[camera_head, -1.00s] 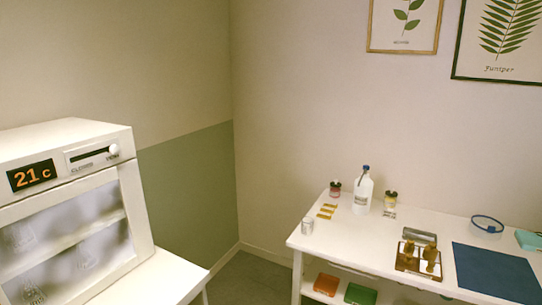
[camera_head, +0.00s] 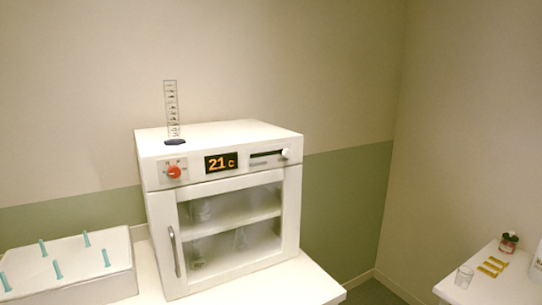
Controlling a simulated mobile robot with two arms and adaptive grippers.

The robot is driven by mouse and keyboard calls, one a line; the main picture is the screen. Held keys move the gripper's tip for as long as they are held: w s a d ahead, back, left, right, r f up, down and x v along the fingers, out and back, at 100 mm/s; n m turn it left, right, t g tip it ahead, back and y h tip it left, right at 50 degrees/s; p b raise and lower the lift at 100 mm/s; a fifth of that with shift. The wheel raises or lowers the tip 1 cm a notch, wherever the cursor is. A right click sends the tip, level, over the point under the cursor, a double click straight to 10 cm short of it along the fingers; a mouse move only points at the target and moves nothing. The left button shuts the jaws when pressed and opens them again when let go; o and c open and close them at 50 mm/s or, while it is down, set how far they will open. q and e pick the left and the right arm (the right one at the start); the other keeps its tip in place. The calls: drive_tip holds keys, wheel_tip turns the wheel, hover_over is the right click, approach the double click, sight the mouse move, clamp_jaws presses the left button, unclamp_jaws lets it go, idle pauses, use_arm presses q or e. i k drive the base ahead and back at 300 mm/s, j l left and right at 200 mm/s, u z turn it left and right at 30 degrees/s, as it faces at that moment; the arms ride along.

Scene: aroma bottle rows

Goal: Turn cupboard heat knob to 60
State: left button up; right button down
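The white cupboard (camera_head: 160,215) stands on a white table left of the middle of the head view. Its red heat knob (camera_head: 174,172) is at the upper left of the front panel, with small markings around it too small to read. The orange display (camera_head: 221,162) reads 21 c. A slider (camera_head: 286,154) sits at the right of the panel. The glass door (camera_head: 232,225) is shut, with a vertical handle (camera_head: 174,252) at its left; glassware shows dimly on the shelves inside. Neither of my grippers is in view.
A measuring cylinder (camera_head: 172,110) with a dark base stands on top of the cupboard. A white rack (camera_head: 90,285) with several teal pegs lies to its left. At right, another table (camera_head: 490,290) holds a glass beaker (camera_head: 464,277), a small jar (camera_head: 508,243) and yellow pieces (camera_head: 492,266).

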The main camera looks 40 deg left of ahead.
sight(174, 172)
drive_tip(key=u, duration=1.75)
drive_tip(key=k+j, duration=0.05)
drive_tip(key=j, duration=0.05)
